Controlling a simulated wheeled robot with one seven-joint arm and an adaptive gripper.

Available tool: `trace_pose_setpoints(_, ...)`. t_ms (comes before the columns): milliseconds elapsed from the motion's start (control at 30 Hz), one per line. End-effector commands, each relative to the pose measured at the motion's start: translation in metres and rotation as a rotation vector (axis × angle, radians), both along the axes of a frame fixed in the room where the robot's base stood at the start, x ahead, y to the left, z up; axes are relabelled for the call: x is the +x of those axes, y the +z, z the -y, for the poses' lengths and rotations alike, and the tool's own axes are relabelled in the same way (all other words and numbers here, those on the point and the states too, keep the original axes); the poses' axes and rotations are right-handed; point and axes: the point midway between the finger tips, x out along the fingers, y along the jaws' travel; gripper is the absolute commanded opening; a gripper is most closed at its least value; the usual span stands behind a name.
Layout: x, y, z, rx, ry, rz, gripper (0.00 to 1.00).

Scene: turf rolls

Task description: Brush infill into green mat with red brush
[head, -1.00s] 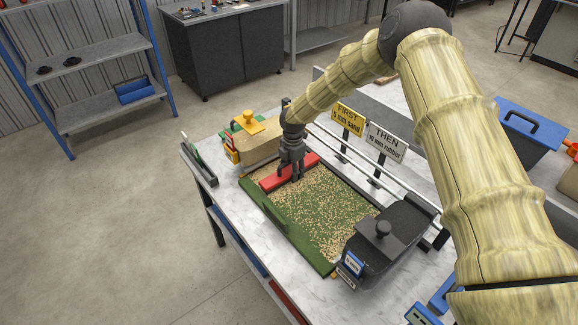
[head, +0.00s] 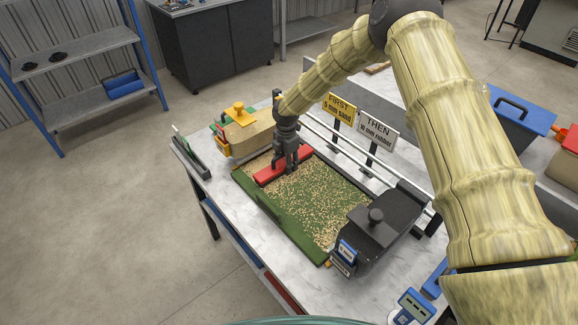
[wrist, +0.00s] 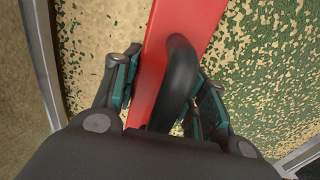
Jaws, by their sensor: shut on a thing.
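My gripper (head: 288,162) is shut on the dark handle of the red brush (head: 264,176), near the far left end of the green mat (head: 282,222). The wrist view shows the handle (wrist: 181,70) between the fingers and the red brush body (wrist: 160,52) under it. Sand-coloured infill (head: 325,197) lies scattered over the mat, with green showing through in patches. In the wrist view the infill is dense left of the brush (wrist: 103,35) and patchy on the right. Whether the bristles touch the mat is hidden.
A sand-coloured hopper with a yellow handle (head: 239,112) stands beyond the mat. A dark hopper (head: 372,222) stands at its near right end. Signs reading FIRST (head: 339,106) and THEN (head: 376,130) stand behind the rails. A blue-lidded bin (head: 522,112) is at right.

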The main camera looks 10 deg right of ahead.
Motion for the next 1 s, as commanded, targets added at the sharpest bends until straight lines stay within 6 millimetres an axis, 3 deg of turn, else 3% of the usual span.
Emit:
trace_pose_setpoints(533,0.035,-0.002,-0.023,0.001,0.0,0.002,0.0)
trace_pose_setpoints(1000,0.039,0.001,-0.026,0.0,0.0,0.0,0.0)
